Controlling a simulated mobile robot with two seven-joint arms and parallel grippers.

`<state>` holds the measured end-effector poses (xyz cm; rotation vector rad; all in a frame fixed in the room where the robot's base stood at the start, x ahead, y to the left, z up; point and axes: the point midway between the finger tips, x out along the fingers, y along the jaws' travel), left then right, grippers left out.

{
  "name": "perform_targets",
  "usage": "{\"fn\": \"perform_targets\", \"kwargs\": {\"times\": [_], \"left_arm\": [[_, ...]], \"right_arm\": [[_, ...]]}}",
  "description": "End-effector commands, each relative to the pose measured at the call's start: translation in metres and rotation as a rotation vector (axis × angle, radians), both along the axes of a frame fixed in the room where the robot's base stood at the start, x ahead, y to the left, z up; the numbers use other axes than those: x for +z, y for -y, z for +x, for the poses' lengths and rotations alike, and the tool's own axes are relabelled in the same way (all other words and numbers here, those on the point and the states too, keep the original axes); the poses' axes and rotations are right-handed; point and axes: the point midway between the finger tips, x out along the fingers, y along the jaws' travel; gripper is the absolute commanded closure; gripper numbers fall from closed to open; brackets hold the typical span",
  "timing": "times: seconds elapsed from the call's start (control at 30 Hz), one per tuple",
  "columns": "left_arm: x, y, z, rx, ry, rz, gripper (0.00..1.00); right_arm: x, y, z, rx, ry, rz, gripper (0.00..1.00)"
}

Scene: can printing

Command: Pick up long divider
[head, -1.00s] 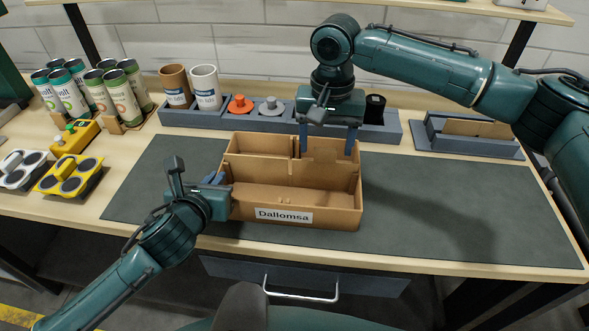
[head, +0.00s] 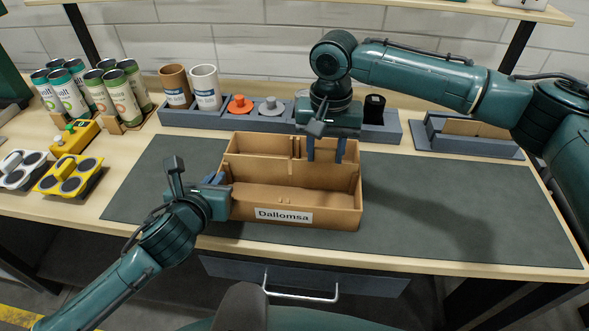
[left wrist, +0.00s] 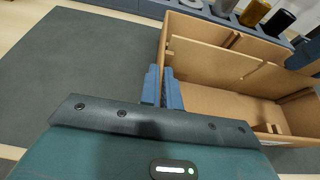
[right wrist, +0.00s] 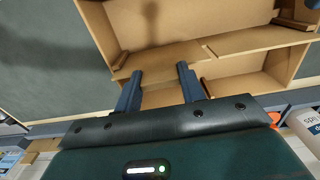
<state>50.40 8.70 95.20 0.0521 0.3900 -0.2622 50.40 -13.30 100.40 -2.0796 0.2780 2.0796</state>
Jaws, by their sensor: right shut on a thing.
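The open cardboard box (head: 335,215), labelled "Dallomsa", stands on the dark mat. The long divider (right wrist: 225,45) runs lengthwise inside it and splits it into a front and a back part. A short divider stands in the back part.
A blue-grey rack (head: 225,117) behind the box holds a brown and a white cylinder, an orange and a grey knobbed part and a black part. Several printed cans (head: 125,100) and a yellow tray (head: 68,180) stand at left. The mat (head: 450,205) right of the box is clear.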

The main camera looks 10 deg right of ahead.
Motion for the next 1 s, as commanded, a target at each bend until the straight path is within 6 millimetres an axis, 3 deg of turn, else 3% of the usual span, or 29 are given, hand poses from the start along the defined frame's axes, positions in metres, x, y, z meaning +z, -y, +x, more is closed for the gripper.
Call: {"fn": "perform_targets", "kwargs": {"times": [0.17,0.47,0.8,1.0], "left_arm": [[0.000,0.000,0.000,0.000,-0.001,0.000,1.00],[0.000,0.000,0.000,0.000,-0.001,0.000,1.00],[-0.001,0.000,0.000,0.000,-0.001,0.000,1.00],[-0.001,0.000,0.000,-0.001,-0.001,0.000,1.00]], "right_arm": [[0.000,0.000,0.000,0.000,0.000,0.000,0.93],[0.008,0.000,0.001,0.000,0.002,0.001,0.93],[0.072,-0.001,0.001,0.000,0.004,0.002,0.93],[0.096,-0.001,0.000,0.001,0.001,0.000,0.93]]}}
